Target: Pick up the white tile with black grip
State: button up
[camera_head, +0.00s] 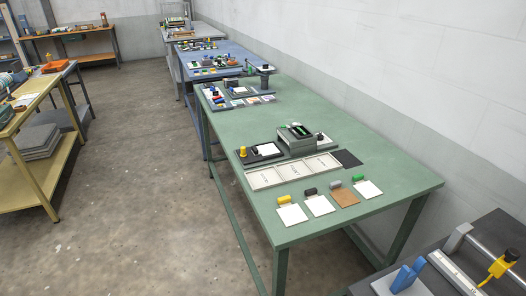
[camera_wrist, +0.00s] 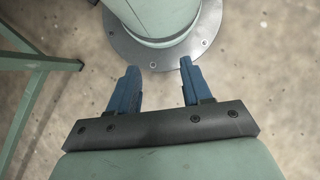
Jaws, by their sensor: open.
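The white tile with black grip (camera_head: 319,206) lies flat near the front edge of the green table in the head view. Its dark grip (camera_head: 310,192) sits at the tile's far edge. It lies between a white tile with yellow grip (camera_head: 292,214) on the left and a brown tile with grey grip (camera_head: 344,198) on the right. My gripper (camera_wrist: 160,72) shows in the wrist view with its two blue fingers apart and nothing between them. It hangs over the floor near a round bolted base plate. No tile shows in the wrist view.
A white tile with green grip (camera_head: 368,190) lies at the row's right end. Behind the row are a pale sectioned tray (camera_head: 249,182), a black mat (camera_head: 347,159) and a grey press (camera_head: 296,141). The green table's right side (camera_head: 405,180) is clear.

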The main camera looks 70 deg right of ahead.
jog(key=w+d+r+t, duration=0.1)
jog(key=w+r+t, duration=0.2)
jog(key=w+r, duration=0.65)
jog(key=w+d+r+t, duration=0.2)
jog(key=w+r, duration=0.3)
jog(key=w, duration=1)
jog(key=w+d+r+m+t, duration=0.3)
jog(key=w+d+r, duration=0.8)
jog(key=d+r, duration=0.4)
notch_tip(320, 180, up, 31)
jog(key=m+t+h, duration=0.2)
jog(key=m+h, duration=0.1)
jog(key=m, duration=0.3)
send_over(255, 147)
jog(key=s+a, duration=0.4)
jog(key=x, duration=1.3)
jog(key=shift+f, duration=0.1)
jog(key=shift+s, duration=0.1)
grip_shut()
